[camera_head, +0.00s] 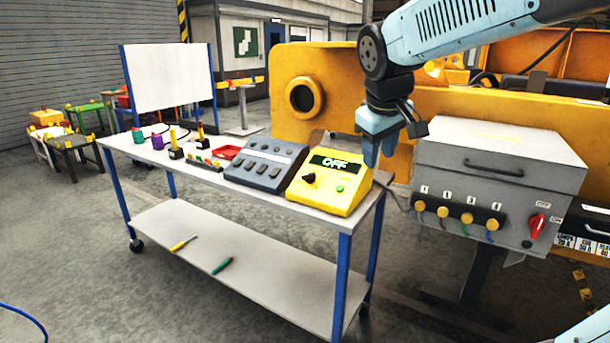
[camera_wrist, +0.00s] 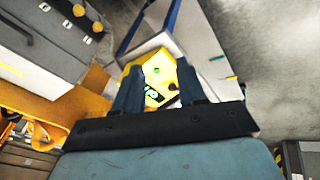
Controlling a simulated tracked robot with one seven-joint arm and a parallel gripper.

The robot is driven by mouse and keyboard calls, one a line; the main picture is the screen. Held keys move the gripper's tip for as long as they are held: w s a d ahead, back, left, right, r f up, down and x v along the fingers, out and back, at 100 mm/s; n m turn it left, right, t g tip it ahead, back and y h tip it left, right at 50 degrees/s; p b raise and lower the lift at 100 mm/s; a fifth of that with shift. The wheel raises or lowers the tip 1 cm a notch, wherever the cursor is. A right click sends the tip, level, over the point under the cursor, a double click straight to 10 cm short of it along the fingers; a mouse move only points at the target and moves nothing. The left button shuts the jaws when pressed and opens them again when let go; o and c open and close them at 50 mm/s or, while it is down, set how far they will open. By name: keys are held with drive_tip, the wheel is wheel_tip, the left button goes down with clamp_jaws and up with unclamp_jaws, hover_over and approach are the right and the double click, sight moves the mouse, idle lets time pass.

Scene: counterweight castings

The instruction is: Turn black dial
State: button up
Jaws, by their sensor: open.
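The black dial (camera_head: 309,178) sits on the sloped face of a yellow control box (camera_head: 328,198), left of a green button (camera_head: 340,188). My gripper (camera_head: 371,160) points down, above and to the right of the box in the head view, apart from the dial. In the wrist view my gripper (camera_wrist: 158,75) is open and empty, with the yellow box (camera_wrist: 136,76) seen between and beyond its fingers. The dial shows there as a small dark shape (camera_wrist: 172,87) near the right finger, partly hidden.
The box stands at the right end of a blue-legged table (camera_head: 215,177). A grey cabinet with a red switch (camera_head: 537,222) is to the right.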

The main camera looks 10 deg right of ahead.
drive_tip(key=w+a+n, duration=0.2)
drive_tip(key=w+n, duration=0.1)
drive_tip(key=w, duration=0.5)
drive_tip(key=n+h, duration=0.3)
drive_tip(key=n, duration=0.5)
hover_over(307, 174)
drive_tip(key=s+a, duration=0.5)
drive_tip(key=a, duration=0.1)
wheel_tip(307, 174, down, 10)
drive_tip(key=x, duration=1.4)
drive_tip(key=shift+s+d+f, duration=0.1)
drive_tip(key=shift+s+d, duration=0.15)
drive_tip(key=shift+s, duration=0.05)
drive_tip(key=c, duration=0.7)
